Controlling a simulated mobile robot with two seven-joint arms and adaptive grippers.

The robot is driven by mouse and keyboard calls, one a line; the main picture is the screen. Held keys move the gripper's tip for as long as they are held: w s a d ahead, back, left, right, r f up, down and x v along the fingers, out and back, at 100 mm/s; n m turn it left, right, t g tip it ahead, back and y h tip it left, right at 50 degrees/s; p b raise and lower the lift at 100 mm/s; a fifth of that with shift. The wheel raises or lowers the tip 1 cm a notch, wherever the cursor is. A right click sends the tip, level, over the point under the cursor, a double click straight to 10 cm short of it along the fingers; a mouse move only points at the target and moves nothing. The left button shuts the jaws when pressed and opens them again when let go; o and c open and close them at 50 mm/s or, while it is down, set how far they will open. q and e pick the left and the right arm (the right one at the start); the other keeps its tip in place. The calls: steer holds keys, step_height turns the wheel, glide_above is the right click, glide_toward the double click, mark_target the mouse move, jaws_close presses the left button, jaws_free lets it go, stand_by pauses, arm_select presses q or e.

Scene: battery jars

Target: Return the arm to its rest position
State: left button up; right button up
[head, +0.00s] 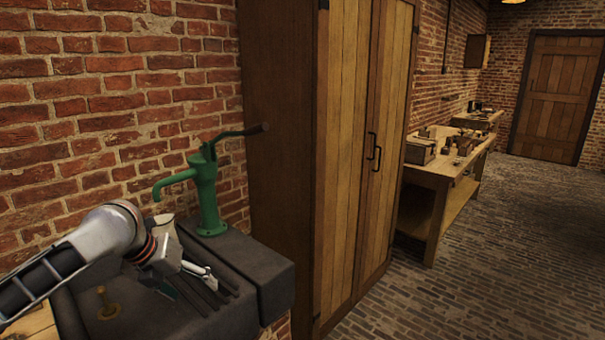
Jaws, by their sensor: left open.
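My left arm comes in from the lower left. Its gripper (197,275) is open and hangs over the dark stone sink, with nothing visible between its fingers. My right gripper does not show in the head view.
A green hand pump (205,190) stands on the dark sink (262,272) against the brick wall. A brass piece (107,303) sits in the basin. A tall wooden cupboard (345,150) stands to the right. A workbench (440,178) is beyond it. The brick floor at right is clear.

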arm_select(q)
steer(key=s+d+f+n+t+h, duration=0.1)
steer(key=s+d+f+n, duration=0.3)
steer(key=f, duration=0.3)
steer(key=s+d+f+n+t+h, duration=0.1)
steer(key=s+d+f+n, duration=0.1)
steer(key=d+f+n, duration=0.35)
steer(key=s+d+f+n+t+h, duration=0.1)
steer(key=s+d+f+n, duration=0.2)
steer(key=f+n, duration=0.4)
steer(key=s+a+f+n+t+y, duration=0.1)
steer(key=s+a+f+n, duration=0.2)
steer(key=s+f+n, duration=0.2)
steer(key=s+a+f+n+t+y, duration=0.2)
steer(key=s+f+n, duration=0.4)
steer(key=s+n, duration=0.3)
steer(key=s+a, duration=0.1)
steer(key=s, duration=0.3)
steer(key=shift+s+a, duration=0.35)
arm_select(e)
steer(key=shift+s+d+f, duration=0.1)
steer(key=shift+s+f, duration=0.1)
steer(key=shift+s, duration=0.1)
